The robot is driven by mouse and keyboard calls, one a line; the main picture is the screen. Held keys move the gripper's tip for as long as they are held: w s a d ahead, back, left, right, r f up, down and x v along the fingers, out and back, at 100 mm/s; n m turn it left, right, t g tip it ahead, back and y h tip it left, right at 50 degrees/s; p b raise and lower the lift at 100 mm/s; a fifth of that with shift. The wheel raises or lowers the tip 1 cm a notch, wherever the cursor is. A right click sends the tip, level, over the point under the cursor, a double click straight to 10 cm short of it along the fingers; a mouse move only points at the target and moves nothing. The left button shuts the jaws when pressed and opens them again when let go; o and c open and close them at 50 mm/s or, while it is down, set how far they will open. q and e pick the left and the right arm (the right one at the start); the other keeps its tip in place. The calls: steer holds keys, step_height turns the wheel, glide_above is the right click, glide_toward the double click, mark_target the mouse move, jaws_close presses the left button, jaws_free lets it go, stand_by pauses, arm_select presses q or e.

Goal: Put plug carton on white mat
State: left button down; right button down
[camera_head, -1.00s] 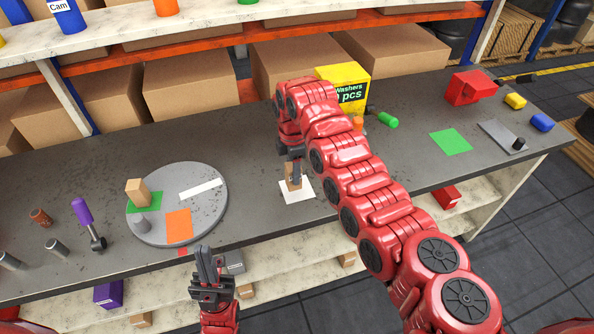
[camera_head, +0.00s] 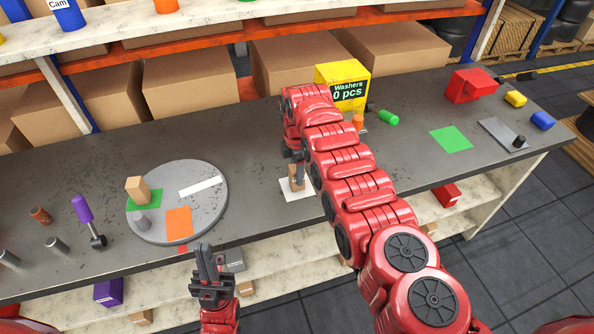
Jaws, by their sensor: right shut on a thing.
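The plug carton, a small brown box (camera_head: 293,184), is at the white mat (camera_head: 288,195), upright over its upper part. Whether its base touches the mat is hard to tell. My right gripper (camera_head: 299,175) reaches down from above and is shut on the carton, partly covering it. My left gripper (camera_head: 207,262) is at the front edge of the bench, away from the carton, with its fingers pointing up. The gap between its fingers is unclear.
A grey turntable (camera_head: 218,213) with a brown block (camera_head: 136,188) stands left of the mat. A yellow washers box (camera_head: 342,82), an orange item and a green cylinder (camera_head: 388,117) are behind my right arm. A green mat (camera_head: 451,140) lies further right.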

steer(key=shift+f, duration=0.1)
steer(key=c, duration=0.8)
jaws_free()
steer(key=shift+f, duration=0.1)
steer(key=o, duration=0.5)
